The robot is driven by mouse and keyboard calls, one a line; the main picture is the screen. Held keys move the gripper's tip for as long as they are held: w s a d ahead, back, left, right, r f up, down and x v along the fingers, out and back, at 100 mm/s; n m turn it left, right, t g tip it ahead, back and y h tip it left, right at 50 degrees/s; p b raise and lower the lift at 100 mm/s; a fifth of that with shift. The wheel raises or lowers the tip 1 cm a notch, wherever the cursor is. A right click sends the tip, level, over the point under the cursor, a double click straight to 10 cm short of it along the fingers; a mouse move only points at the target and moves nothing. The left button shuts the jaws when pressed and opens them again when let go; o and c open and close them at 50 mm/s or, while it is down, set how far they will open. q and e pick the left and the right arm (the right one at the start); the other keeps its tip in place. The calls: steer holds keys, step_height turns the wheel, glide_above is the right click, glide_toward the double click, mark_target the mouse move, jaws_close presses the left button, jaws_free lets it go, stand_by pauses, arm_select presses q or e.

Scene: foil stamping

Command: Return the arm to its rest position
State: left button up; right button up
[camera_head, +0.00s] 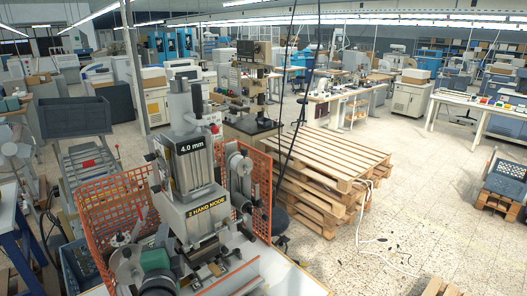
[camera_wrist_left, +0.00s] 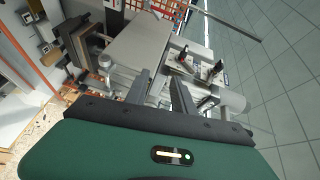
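The foil stamping machine (camera_head: 190,160) stands in the left middle of the head view, marked "4.0 mm" and "2 HAND MODE". My left gripper (camera_head: 203,276) is low in front of it, with green and grey parts of my arm at its left. The fingertips are small and hard to make out there. In the left wrist view my left gripper (camera_wrist_left: 162,88) shows two dark fingers spread apart above its green body. Nothing is clearly held between them. Metal parts of a machine (camera_wrist_left: 140,50) lie beyond the fingers; contact cannot be told. My right gripper shows in neither view.
Orange mesh guards (camera_head: 112,205) flank the machine. A stack of wooden pallets (camera_head: 325,170) stands to its right, with a pale cable on the floor. A dark bin (camera_head: 75,116) is at the left. The tiled floor (camera_head: 430,200) at the right is largely open.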

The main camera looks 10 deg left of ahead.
arm_select(q)
steer(key=s+d+f+n+g+h+b, duration=0.2)
steer(key=d+f+g+h+b, duration=0.15)
steer(key=f, duration=0.75)
steer(key=s+d+f+n+g+h+b, duration=0.25)
steer(key=d+f+b, duration=0.2)
steer(key=f, duration=0.75)
steer(key=s+d+f+n+g+b, duration=0.3)
steer(key=s+f+n+g, duration=0.4)
steer(key=s+f, duration=0.6)
step_height(320, 180, down, 2)
steer(key=shift+s+f+b, duration=0.1)
steer(key=shift+s+b, duration=0.2)
steer(key=shift+b, duration=0.35)
